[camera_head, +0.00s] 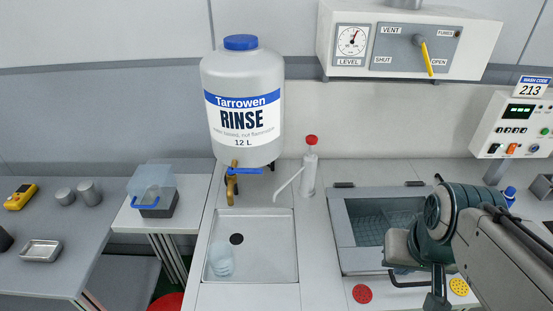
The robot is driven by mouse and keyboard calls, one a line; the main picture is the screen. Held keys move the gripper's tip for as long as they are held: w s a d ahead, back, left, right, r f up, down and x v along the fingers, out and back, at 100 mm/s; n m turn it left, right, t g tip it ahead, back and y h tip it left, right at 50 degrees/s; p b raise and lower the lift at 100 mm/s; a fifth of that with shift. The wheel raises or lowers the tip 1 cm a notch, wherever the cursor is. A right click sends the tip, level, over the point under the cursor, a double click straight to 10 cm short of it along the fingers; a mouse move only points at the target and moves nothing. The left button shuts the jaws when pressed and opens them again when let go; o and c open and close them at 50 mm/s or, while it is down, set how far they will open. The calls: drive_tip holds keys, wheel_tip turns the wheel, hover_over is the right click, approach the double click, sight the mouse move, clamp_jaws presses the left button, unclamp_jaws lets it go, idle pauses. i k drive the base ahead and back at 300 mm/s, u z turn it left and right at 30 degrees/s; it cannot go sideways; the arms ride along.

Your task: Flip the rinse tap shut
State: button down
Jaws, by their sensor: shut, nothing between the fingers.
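The rinse tap (231,184) is a brass spout under the big white RINSE jug (242,95). Its blue lever (247,170) lies about level and points right, across the spout. No stream of liquid can be made out below it. The steel sink (262,262) lies under the tap, with a dark drain hole and clear round dishes (221,258) at its left. My gripper (437,298) is shut and empty at the lower right, over the counter front, well away from the tap. Its fingertips are partly cut off by the frame's bottom edge.
A white pump dispenser (309,170) with a red top stands right of the tap. An open basin (352,238) lies between sink and arm. A vent box (408,45) with a yellow lever hangs above. A lidded box (152,190) stands left.

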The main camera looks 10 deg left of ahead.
sight(230, 171)
drive_tip(key=z, duration=0.05)
drive_tip(key=k, duration=0.3)
drive_tip(key=u, duration=0.9)
drive_tip(key=i, duration=0.55)
drive_tip(key=z, duration=0.35)
